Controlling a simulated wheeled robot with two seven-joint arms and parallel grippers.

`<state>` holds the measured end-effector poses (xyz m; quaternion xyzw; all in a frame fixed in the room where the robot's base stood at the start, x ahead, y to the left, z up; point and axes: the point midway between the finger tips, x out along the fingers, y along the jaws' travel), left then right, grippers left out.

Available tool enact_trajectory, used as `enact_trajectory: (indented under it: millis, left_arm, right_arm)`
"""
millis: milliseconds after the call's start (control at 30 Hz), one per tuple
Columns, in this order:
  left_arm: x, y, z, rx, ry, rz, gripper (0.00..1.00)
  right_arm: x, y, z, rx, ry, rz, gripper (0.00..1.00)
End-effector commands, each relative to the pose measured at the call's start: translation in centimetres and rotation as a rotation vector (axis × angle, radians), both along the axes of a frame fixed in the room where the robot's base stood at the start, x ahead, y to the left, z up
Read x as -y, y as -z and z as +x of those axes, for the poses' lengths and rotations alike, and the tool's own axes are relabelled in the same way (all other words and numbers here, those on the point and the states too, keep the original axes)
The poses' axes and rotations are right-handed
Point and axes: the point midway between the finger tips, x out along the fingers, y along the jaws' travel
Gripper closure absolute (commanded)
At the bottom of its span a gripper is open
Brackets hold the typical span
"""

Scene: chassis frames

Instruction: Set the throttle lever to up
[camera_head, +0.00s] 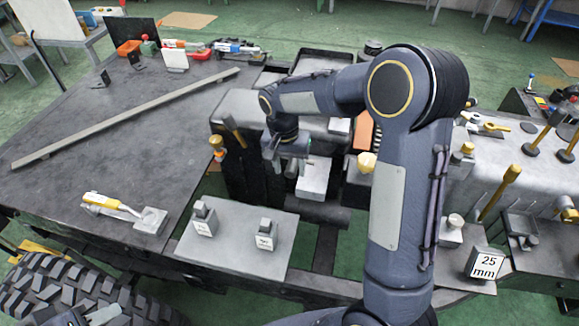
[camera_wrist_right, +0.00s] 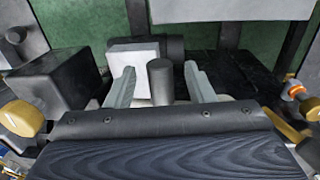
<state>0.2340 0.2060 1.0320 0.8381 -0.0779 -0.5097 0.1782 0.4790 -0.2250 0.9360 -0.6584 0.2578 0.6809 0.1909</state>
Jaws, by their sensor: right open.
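My right gripper (camera_head: 286,148) reaches over the dark machine block in the head view, pointing down beside a pale grey box (camera_head: 313,178). In the right wrist view its jaws (camera_wrist_right: 160,68) are open, one finger on each side of a dark upright cylinder (camera_wrist_right: 160,82). The cylinder appears to stand between the fingers without contact; I cannot tell for sure that it is the throttle lever. A white block (camera_wrist_right: 133,52) is behind the left finger. A grey part at the lower left edge of the head view may be my left gripper; its jaws cannot be made out.
A yellow-and-orange knob (camera_head: 217,147) and a pale yellow knob (camera_head: 366,162) flank the gripper. Labelled blocks (camera_head: 201,222) stand on a grey plate (camera_head: 232,245) in front. A long bar (camera_head: 120,120) lies on the dark table at left. My right arm hides the centre right.

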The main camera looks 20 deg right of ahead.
Motion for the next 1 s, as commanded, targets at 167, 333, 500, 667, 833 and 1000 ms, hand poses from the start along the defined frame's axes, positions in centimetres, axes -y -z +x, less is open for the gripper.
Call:
enact_trajectory:
  millis: [167, 333, 500, 667, 833, 1000]
  left_arm:
    - [0.00, -0.06, 0.00, 0.000, 0.000, 0.000, 0.64]
    - [0.00, -0.05, 0.00, 0.000, 0.000, 0.000, 0.64]
    - [0.00, -0.05, 0.00, 0.000, 0.000, 0.000, 0.64]
    - [0.00, -0.05, 0.01, 0.000, 0.000, 0.000, 0.64]
    - [0.00, -0.05, 0.00, 0.000, 0.000, 0.000, 0.64]
    - [0.00, -0.18, 0.00, 0.000, 0.000, 0.000, 0.64]
  right_arm:
    - [0.08, 0.85, -0.06, 0.001, 0.000, 0.001, 0.51]
    - [0.07, 0.88, -0.05, 0.001, 0.000, 0.001, 0.51]
    - [0.07, 0.86, -0.05, 0.001, 0.000, 0.001, 0.68]
    - [0.06, 0.85, -0.06, 0.001, 0.000, 0.002, 0.89]
    - [0.06, 0.83, -0.06, 0.001, 0.000, 0.002, 1.00]
    - [0.27, 0.72, -0.05, -0.003, 0.000, -0.004, 1.00]
